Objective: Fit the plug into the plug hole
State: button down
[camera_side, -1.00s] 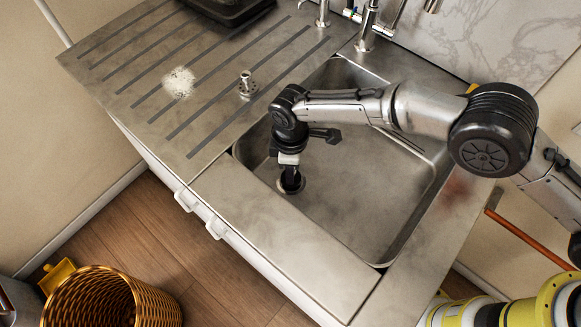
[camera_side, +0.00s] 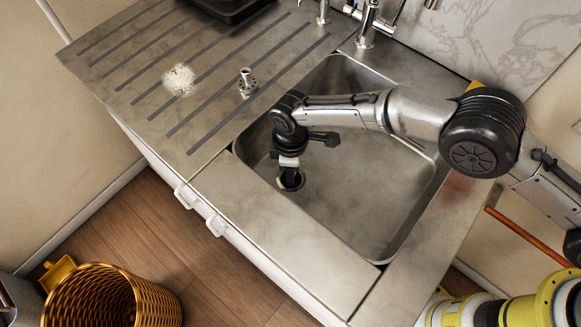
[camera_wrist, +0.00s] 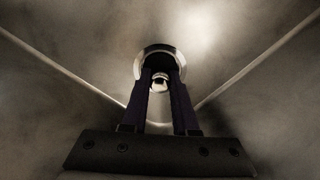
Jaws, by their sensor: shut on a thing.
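The plug hole (camera_side: 301,182) is a metal-rimmed dark opening in the floor of the steel sink. Its ring also shows in the wrist view (camera_wrist: 159,50). My gripper (camera_side: 290,181) points down at the hole, its dark fingertips at or inside the rim. In the wrist view my gripper (camera_wrist: 160,78) has its fingers closed around a small, shiny plug (camera_wrist: 160,87), which lines up with the dark opening. The side view hides the plug behind the fingers. I cannot tell how deep the plug sits or whether it touches the rim.
The sink basin (camera_side: 345,215) has steep walls around my wrist, with clear floor to the right. A small metal fitting (camera_side: 247,83) stands on the ribbed drainer to the left. Taps (camera_side: 368,25) stand at the back. A wicker basket (camera_side: 110,300) is on the floor.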

jog(key=c, duration=0.6)
grip_release()
notch_tip(320, 180, up, 14)
jog(key=shift+f, duration=0.15)
dwell(0.7)
